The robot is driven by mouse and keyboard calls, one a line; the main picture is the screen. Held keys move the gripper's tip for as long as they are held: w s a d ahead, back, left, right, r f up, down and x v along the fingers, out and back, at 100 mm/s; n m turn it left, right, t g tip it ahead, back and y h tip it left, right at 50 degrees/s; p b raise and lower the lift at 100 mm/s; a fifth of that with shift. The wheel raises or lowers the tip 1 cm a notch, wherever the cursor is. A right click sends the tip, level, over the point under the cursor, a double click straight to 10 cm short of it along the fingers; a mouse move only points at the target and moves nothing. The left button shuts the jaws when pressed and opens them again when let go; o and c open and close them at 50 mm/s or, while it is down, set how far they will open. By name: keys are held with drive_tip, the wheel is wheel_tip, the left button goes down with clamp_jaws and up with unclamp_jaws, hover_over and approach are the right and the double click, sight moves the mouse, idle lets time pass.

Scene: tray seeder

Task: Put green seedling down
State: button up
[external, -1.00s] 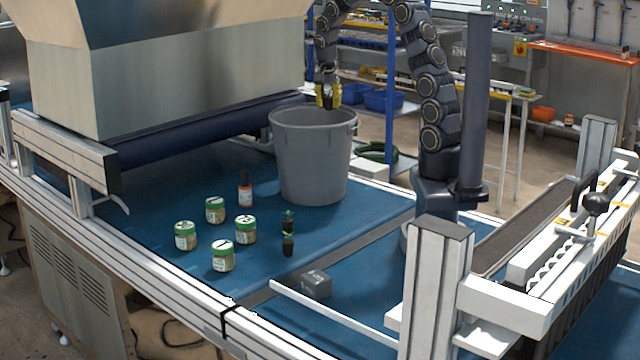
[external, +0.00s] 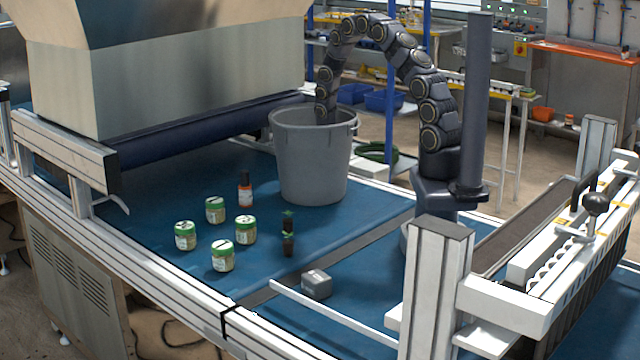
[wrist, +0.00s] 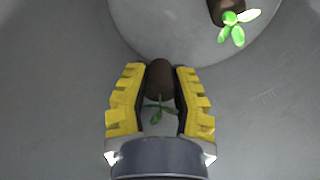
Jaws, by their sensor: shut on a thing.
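My gripper (wrist: 160,88) is shut on a green seedling (wrist: 159,80) with a dark brown plug. In the wrist view the plug sits between the yellow-padded fingers, and its green leaves show between them toward the palm. The gripper is inside the grey bucket (external: 313,160), so in the external view the bucket wall hides the fingers and held seedling. A second seedling (wrist: 232,20) lies on the bucket floor at the top right of the wrist view, apart from the held one.
Several green-lidded jars (external: 222,256) and a dark bottle with an orange label (external: 245,190) stand on the blue belt (external: 150,190) left of the bucket. A small grey block (external: 317,284) sits near the front rail. A dark vertical post (external: 477,100) stands beside my arm.

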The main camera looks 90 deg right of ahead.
drive_tip(key=shift+f, duration=2.1)
drive_tip(key=shift+f, duration=0.15)
drive_tip(key=o, duration=0.5)
drive_tip(key=r, duration=0.4)
drive_tip(key=a+r, duration=0.1)
drive_tip(key=r, duration=0.7)
drive_tip(key=shift+w+a+r, duration=0.1)
drive_tip(key=shift+w+a, duration=0.25)
